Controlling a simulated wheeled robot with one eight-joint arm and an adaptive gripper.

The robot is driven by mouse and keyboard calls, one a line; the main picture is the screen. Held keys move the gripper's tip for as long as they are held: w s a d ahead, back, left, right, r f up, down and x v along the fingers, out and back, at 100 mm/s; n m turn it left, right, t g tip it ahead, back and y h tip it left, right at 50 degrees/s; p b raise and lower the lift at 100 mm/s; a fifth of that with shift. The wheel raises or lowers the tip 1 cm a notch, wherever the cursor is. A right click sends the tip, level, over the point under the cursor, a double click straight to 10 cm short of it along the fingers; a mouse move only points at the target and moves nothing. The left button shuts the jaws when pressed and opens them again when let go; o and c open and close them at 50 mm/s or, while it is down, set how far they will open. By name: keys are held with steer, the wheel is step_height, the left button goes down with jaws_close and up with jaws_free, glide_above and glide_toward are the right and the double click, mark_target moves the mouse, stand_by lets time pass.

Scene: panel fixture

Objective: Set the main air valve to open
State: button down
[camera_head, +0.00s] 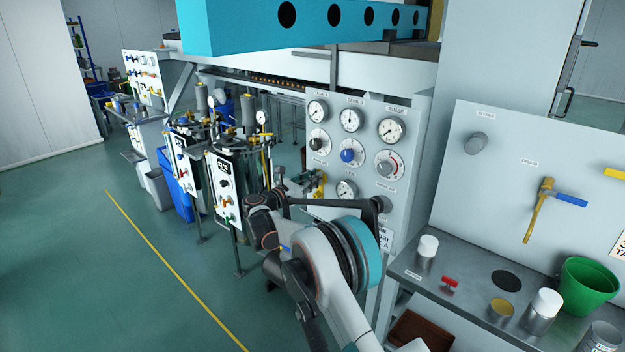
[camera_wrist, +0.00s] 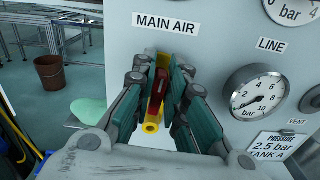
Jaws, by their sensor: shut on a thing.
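The main air valve has a yellow body (camera_wrist: 151,126) and a red handle (camera_wrist: 157,90), under the MAIN AIR label (camera_wrist: 167,22) on the grey panel. In the wrist view the red handle runs roughly up and down the picture, close to in line with the yellow body. My gripper (camera_wrist: 159,84) has its two fingers on either side of the handle and is shut on it. The fingers hide parts of the handle and valve. In the head view the yellow valve part (camera_head: 320,186) shows at the panel's left side, partly behind my arm.
The LINE gauge (camera_wrist: 257,92) is right of the valve, with a VENT label and a pressure placard (camera_wrist: 279,146) below. More gauges and knobs (camera_head: 351,157) fill the panel. A bench (camera_head: 465,300) with cans and a green bucket (camera_head: 588,285) stands at right. Open floor (camera_head: 110,270) lies left.

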steer(key=m, duration=0.4)
steer(key=shift+s+d+p, duration=0.15)
steer(key=shift+p, duration=0.15)
steer(key=shift+s+d+f+m, duration=0.1)
steer(key=shift+f+m, duration=0.1)
steer(key=shift+m, duration=1.95)
steer(key=shift+s+d+f+m, duration=0.1)
steer(key=shift+f+m, duration=0.15)
steer(key=shift+m, duration=1.95)
steer(key=shift+s+d+f+m, duration=0.1)
steer(key=shift+f+m, duration=0.1)
steer(key=shift+m, duration=1.95)
steer(key=c, duration=1.7)
jaws_free()
